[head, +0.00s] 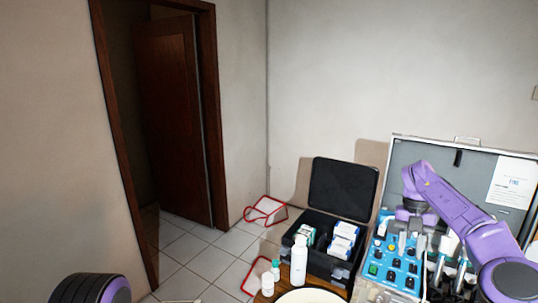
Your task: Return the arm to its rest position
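My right arm (455,205) is purple and comes in from the lower right. It bends over the open silver dental case (412,150), with its wrist pointing down at the blue control panel (392,265). My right gripper (411,243) is small and low over the panel, among pale handpieces. Its fingers are hard to tell from the handpieces, so I cannot tell whether it is open or touching anything. A black and purple part of my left arm (92,289) shows at the bottom left corner. My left gripper is out of view.
An open black case (343,188) holds white and blue boxes (343,240). A white bottle (299,260), smaller bottles (267,283) and a pale bowl (310,296) stand in front. A red-framed object (266,210) lies on the tiles. The floor by the brown door (175,120) is clear.

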